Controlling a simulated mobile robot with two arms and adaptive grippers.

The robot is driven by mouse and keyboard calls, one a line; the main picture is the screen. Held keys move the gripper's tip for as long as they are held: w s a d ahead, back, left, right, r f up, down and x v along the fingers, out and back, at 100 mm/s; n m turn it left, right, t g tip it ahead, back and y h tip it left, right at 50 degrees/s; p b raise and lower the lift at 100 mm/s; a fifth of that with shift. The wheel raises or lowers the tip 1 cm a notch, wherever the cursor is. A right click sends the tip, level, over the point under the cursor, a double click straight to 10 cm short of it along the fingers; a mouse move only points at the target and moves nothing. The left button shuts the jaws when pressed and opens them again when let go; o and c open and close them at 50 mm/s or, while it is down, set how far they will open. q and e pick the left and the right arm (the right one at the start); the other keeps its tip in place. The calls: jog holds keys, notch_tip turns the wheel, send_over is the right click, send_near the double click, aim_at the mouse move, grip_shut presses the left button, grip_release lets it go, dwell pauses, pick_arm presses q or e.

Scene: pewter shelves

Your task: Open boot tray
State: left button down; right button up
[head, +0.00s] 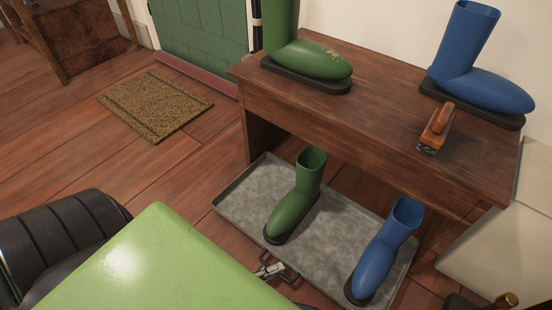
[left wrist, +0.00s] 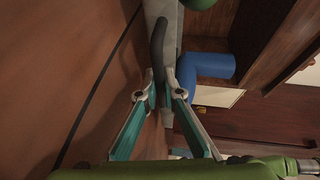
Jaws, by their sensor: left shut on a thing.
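The grey metal boot tray (head: 235,195) lies on the floor, sticking out in front of the wooden bench. A small green boot (head: 294,200) and a small blue boot (head: 382,255) stand upright in it. A dark handle (head: 290,274) is on the tray's near edge. My left gripper (head: 272,269) is at this handle, partly hidden by my green arm cover. In the left wrist view my left gripper (left wrist: 162,95) is shut on the dark handle bar (left wrist: 158,50), with the blue boot (left wrist: 205,68) beyond. My right gripper is not in view.
A large green boot (head: 310,60), a large blue boot (head: 480,85) and an orange-brown brush (head: 437,127) are on top. A doormat (head: 155,105) lies at left; floor between is clear.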

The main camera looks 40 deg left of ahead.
pick_arm(q)
jog(key=c, duration=2.4)
grip_release()
jog(key=shift+c, duration=0.2)
jog(key=v, duration=1.2)
